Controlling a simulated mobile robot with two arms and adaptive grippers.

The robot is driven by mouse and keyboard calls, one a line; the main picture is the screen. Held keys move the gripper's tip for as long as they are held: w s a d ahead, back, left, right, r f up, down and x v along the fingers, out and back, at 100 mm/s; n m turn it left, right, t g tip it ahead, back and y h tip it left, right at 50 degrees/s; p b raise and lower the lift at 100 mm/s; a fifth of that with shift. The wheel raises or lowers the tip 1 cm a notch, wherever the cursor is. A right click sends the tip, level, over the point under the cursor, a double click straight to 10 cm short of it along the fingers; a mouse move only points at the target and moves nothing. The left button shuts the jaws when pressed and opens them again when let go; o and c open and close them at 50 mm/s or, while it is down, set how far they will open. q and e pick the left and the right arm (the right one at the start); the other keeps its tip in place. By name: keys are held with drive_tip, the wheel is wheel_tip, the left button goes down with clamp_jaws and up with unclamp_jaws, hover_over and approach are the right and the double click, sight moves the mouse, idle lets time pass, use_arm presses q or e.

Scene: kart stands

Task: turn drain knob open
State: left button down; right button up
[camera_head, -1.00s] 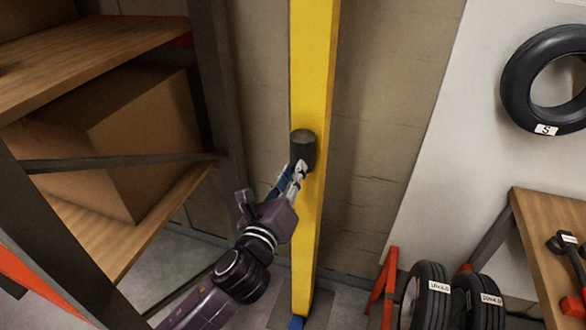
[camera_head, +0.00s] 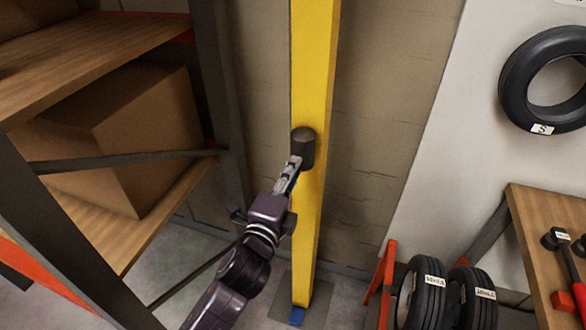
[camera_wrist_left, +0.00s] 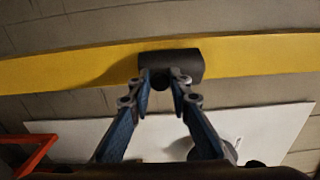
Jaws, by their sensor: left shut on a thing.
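The drain knob is a dark grey cylinder (camera_head: 303,148) on the face of a yellow post (camera_head: 312,70). It also shows in the left wrist view (camera_wrist_left: 185,65), across the yellow post. My left gripper (camera_head: 294,164) reaches up from below and touches the knob's lower part. In the left wrist view its two fingers (camera_wrist_left: 160,80) close in on a part at the knob's near side and are shut on it. The fingertips partly hide the place where they hold. My right gripper is not in view.
A shelf rack with a cardboard box (camera_head: 120,130) stands close on the left of my arm. Another tyre (camera_head: 545,80) hangs on the white board. The floor around the post's base is clear.

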use_arm(q)
drive_tip(key=shift+s+d+f+n+p, duration=0.1)
drive_tip(key=shift+n+p, duration=1.35)
drive_tip(key=shift+n, duration=3.1)
drive_tip(key=shift+f+n+p, duration=0.1)
drive_tip(key=shift+n+p, duration=1.35)
drive_tip(key=shift+n, duration=3.1)
drive_tip(key=c, duration=1.8)
unclamp_jaws()
drive_tip(key=v, duration=1.2)
